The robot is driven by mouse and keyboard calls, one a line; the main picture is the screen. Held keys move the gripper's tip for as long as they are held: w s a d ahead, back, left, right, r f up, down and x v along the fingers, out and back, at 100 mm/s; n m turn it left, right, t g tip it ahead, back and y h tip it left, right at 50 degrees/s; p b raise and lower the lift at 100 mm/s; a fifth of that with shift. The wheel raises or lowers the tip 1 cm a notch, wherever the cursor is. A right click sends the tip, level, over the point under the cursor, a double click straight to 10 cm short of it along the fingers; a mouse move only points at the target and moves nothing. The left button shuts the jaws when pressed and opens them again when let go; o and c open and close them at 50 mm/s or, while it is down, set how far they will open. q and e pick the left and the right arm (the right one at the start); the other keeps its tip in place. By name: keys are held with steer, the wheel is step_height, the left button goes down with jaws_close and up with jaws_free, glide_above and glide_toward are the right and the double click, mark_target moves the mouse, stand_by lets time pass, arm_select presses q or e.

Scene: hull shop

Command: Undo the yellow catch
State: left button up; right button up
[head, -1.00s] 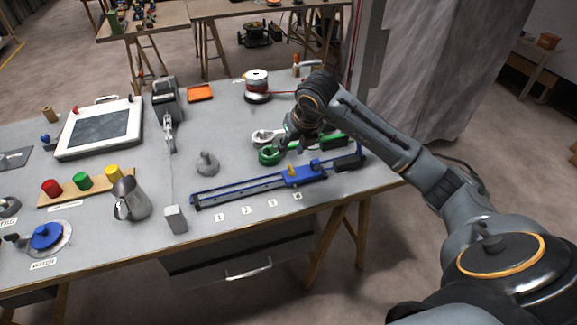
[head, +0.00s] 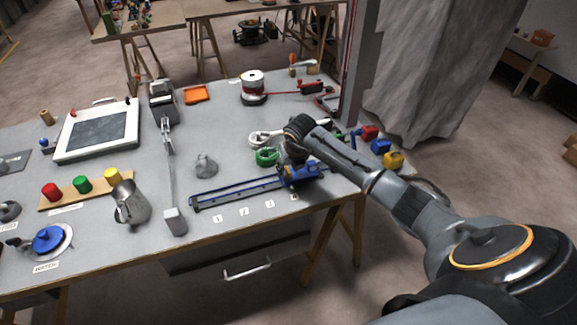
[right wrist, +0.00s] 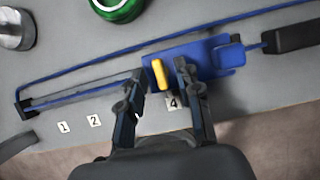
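The yellow catch (right wrist: 160,74) is a small upright bar on the blue carriage (right wrist: 205,62) in the right wrist view. The carriage sits on a long blue rail (right wrist: 80,92) beside the label 4. My right gripper (right wrist: 160,76) is open, with one finger on each side of the catch and a visible gap to it. I cannot tell how high the fingertips are. My left gripper is not in view.
A green ring (head: 266,156) lies behind the rail (head: 235,191). Red (head: 369,132), blue (head: 380,146) and yellow (head: 394,160) blocks stand at the table's right end. A grey knob (head: 205,164) and a metal jug (head: 129,205) are left of it.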

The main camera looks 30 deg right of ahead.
steer(key=shift+f, duration=0.15)
steer(key=shift+c, duration=0.4)
jaws_close()
